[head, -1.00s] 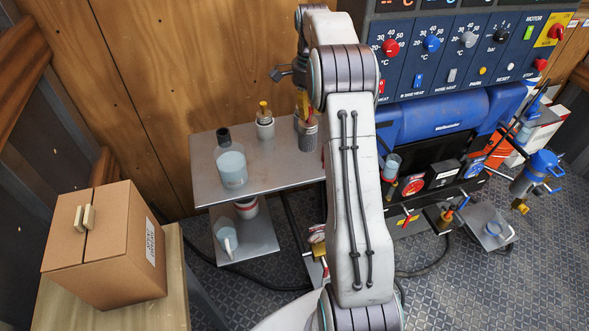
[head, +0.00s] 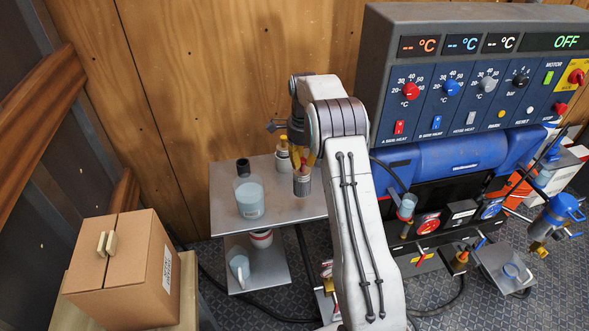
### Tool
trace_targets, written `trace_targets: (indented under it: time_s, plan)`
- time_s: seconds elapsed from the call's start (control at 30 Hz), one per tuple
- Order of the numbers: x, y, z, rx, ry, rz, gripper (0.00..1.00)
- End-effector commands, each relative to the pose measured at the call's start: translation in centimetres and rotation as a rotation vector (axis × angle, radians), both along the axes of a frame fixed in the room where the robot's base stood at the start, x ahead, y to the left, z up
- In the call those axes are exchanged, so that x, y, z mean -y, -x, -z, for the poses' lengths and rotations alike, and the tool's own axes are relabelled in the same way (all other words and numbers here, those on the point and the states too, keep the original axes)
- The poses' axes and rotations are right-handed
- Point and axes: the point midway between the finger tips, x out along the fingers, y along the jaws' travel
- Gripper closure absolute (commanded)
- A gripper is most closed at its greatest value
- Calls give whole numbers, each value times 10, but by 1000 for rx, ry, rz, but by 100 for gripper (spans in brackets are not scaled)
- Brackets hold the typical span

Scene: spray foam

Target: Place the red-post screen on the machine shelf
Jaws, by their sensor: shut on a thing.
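My arm hides the right end of the shelf and part of the gripper.
A bottle of pale blue liquid (head: 249,197) with a black cap stands left on the shelf. A lower plate (head: 265,279) holds a cup (head: 239,267). The blue-and-grey machine (head: 450,100) is at right. A cardboard box (head: 115,270) sits front left.

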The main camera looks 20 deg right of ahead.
Motion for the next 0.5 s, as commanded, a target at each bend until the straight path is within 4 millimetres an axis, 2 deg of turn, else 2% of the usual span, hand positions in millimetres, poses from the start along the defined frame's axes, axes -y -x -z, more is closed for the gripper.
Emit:
trace_targets:
  time_s: [0.2, 0.37, 0.5]
  plan:
    - [-15, -15, 12, 0, 0, 0, 100]
    - [-18, -18, 16, 0, 0, 1, 100]
    - [-18, -17, 28, -3, -1, 1, 100]
